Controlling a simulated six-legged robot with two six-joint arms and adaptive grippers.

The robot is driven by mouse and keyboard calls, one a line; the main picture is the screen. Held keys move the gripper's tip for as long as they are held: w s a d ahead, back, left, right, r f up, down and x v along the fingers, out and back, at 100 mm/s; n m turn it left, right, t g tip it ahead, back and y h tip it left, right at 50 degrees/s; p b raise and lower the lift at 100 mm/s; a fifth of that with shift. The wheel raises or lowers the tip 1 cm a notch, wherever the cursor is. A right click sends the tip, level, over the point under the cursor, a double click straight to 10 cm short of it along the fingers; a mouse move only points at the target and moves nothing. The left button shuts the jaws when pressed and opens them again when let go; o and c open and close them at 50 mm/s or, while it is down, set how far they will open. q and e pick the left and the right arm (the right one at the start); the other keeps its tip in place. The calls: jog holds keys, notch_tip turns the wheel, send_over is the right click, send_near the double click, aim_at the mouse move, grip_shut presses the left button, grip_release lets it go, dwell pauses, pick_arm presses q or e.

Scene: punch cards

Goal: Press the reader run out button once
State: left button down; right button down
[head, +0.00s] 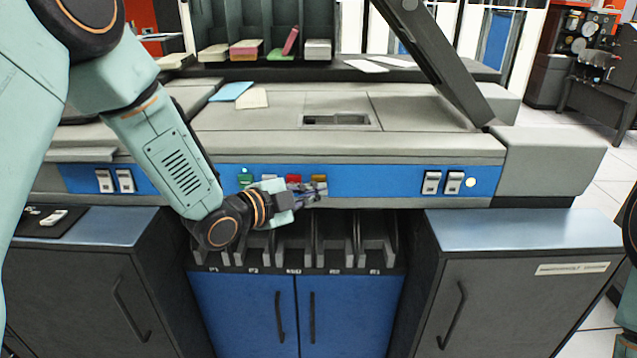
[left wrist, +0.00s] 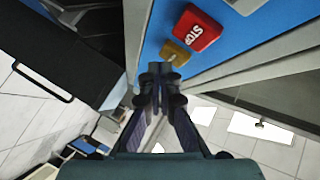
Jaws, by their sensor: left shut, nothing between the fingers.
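A row of buttons sits on the blue front panel (head: 385,181) of the card machine: a green one (head: 245,176), a white one (head: 269,177), a red one (head: 293,179) and an amber one (head: 318,178). No run out label is readable. My left gripper (head: 320,190) is shut and empty, its tips at the amber button in the head view. In the left wrist view the fingertips (left wrist: 160,77) lie close below the amber button (left wrist: 175,52); contact cannot be told. The red button (left wrist: 193,30) reads STOP. My right gripper is out of view.
White rocker switches (head: 443,183) and a lit round lamp (head: 470,182) sit on the panel's right. Card stacker pockets (head: 335,240) lie below the buttons, between two dark cabinets (head: 510,300). A raised dark cover (head: 435,60) slants above the deck.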

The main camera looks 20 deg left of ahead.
pick_arm(q)
jog(key=shift+s+d+r, duration=0.1)
jog(key=shift+s, duration=0.3)
jog(key=shift+s+d+p, duration=0.1)
jog(key=shift+s+d, duration=0.15)
jog(key=shift+s, duration=0.55)
jog(key=shift+s+d+p, duration=0.1)
jog(key=shift+s+d, duration=0.1)
jog(key=shift+s, duration=0.6)
jog(key=shift+s+d+p, duration=0.1)
jog(key=shift+s+d, duration=0.15)
jog(key=shift+s, duration=0.55)
jog(key=s+a+f+n+g+y, duration=0.2)
jog(key=s+f+n+g, duration=0.1)
jog(key=s+f+n, duration=0.3)
jog(key=s+a+f+n+g+y, duration=0.2)
jog(key=s+f+n+g+y, duration=0.15)
jog(key=f+n, duration=0.45)
jog(key=s+a+f+n+g+y+p, duration=0.1)
jog(key=s+f+g, duration=0.2)
jog(key=s, duration=1)
jog(key=s+a+f+n+g+p, duration=0.1)
jog(key=s+f+g, duration=0.3)
jog(key=s+f, duration=0.5)
jog(key=s+n, duration=0.1)
jog(key=s, duration=0.3)
jog(key=shift+s+a+n+y, duration=0.15)
jog(key=shift+s+n+y, duration=0.05)
jog(key=shift+n+y, duration=0.15)
